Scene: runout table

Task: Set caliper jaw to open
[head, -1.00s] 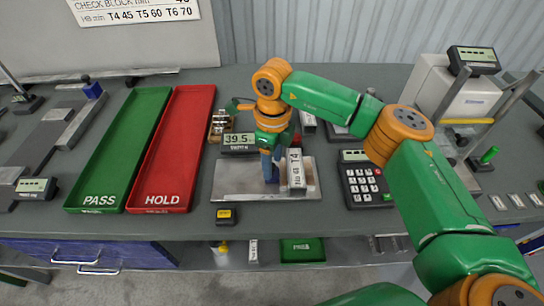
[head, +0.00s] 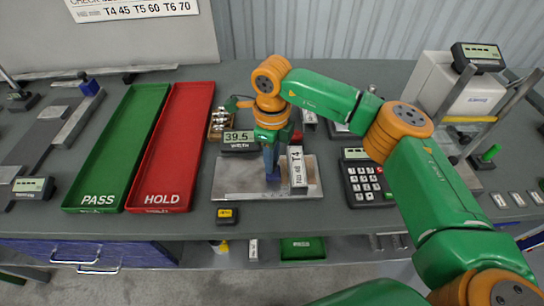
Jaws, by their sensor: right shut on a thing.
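The caliper has a silver base plate (head: 240,182) in the middle of the table, with a readout (head: 240,138) showing 39.5 and the word WIDTH behind it. A pale block (head: 298,168) labelled T4 stands upright at the right part of the plate. My right gripper (head: 271,173) points down over the plate, just left of the block, and is shut on what appears to be the caliper jaw. The jaw is mostly hidden by the gripper and wrist, so its exact gap to the block cannot be told. My left gripper is out of view.
A green PASS tray (head: 104,198) and a red HOLD tray (head: 164,198) lie to the left. A keypad device (head: 367,184) stands right of the plate, under my right forearm. A small black and yellow box (head: 227,212) sits by the front edge. Instruments stand at both far sides.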

